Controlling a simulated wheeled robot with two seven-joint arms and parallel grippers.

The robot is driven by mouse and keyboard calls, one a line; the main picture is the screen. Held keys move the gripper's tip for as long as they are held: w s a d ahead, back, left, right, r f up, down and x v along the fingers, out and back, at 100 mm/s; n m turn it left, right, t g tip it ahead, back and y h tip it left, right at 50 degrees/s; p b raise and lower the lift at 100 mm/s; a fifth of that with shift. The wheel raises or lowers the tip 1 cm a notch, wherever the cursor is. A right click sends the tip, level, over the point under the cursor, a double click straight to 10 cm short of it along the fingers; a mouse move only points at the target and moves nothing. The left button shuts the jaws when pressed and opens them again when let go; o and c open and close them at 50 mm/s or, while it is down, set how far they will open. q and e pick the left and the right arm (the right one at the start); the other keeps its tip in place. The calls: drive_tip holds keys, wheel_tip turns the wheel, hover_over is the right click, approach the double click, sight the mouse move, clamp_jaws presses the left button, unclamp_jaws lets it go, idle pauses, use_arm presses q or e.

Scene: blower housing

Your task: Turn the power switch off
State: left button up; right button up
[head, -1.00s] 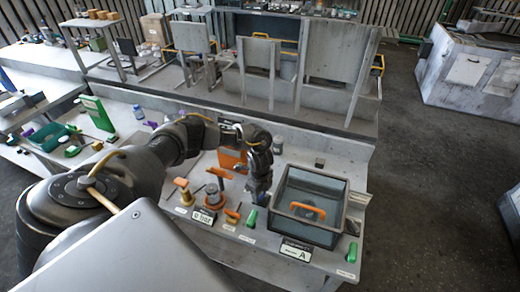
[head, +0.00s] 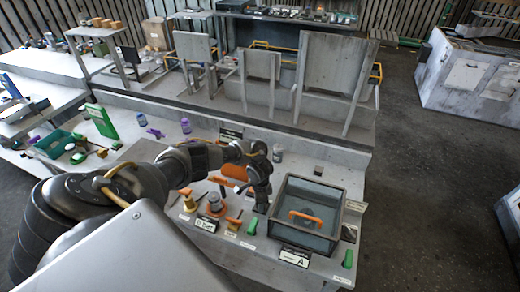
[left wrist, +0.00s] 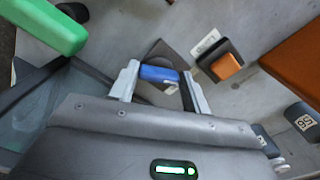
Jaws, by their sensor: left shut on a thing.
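A blue handle (left wrist: 160,74) sits over a dark square plate (left wrist: 165,58) on the grey bench in the left wrist view. My left gripper (left wrist: 158,88) is shut on this blue handle, one finger at each end. An orange rocker on a dark base (left wrist: 226,66) lies just right of the fingers. In the head view my left gripper (head: 262,205) points down at the bench beside the glass-walled box, and hides the handle. I cannot read a label that tells which control is the power switch. My right gripper is not in view.
The open glass-walled box (head: 330,195) with an orange handle (head: 308,215) stands close right of my gripper. An orange-topped part (head: 214,200) stands to the left. An orange panel (left wrist: 292,62) is nearby.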

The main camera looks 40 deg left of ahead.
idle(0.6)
use_arm(q)
drive_tip(key=o, duration=1)
drive_tip(key=shift+r, duration=0.1)
drive_tip(key=shift+r, duration=0.25)
wheel_tip(320, 180, up, 10)
